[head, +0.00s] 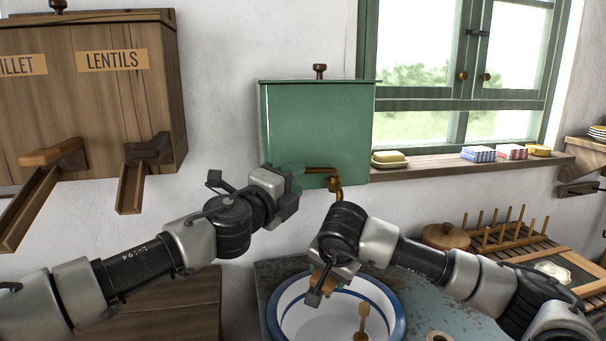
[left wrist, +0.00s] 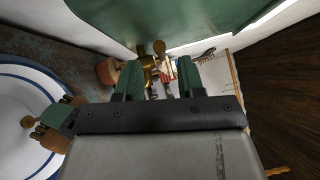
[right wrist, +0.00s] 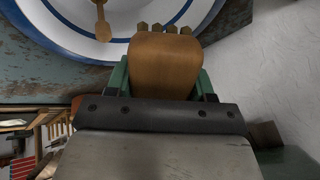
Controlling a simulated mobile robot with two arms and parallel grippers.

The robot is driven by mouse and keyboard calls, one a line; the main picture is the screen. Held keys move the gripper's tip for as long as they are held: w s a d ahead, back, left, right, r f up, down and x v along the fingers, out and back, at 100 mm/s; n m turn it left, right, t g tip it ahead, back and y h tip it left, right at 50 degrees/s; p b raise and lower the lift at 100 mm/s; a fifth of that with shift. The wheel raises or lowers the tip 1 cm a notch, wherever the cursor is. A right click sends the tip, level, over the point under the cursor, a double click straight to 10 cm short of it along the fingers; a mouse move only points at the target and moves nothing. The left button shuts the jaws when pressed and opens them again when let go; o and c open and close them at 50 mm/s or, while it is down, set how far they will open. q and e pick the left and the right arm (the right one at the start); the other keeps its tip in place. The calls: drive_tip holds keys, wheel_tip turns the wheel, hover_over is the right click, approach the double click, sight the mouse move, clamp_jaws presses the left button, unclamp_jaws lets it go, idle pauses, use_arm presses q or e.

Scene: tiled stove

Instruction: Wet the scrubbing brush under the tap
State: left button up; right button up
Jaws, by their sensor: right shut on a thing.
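The brass tap (head: 335,186) sticks out from the green water tank (head: 318,125) on the wall. My left gripper (head: 294,186) is beside the tap, just below the tank's front. In the left wrist view its green fingers (left wrist: 160,82) are apart, with the brass tap (left wrist: 149,72) showing just beyond the gap; I cannot tell whether they touch. My right gripper (head: 322,284) is shut on the wooden scrubbing brush (right wrist: 160,62), whose bristle tufts show at its far end. The brush is over the white basin (head: 398,318), below the tap. I see no water running.
A wooden ladle (head: 362,322) stands in the blue-rimmed basin. The basin sits on a worn blue-green counter (head: 270,271). A wooden rack (head: 505,240) and lidded pot (head: 447,236) are at the right. Soap (head: 390,158) lies on the windowsill. Wooden chutes (head: 132,186) jut out at the left.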

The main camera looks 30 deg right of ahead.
use_arm(q)
drive_tip(key=shift+x, duration=1.95)
clamp_jaws()
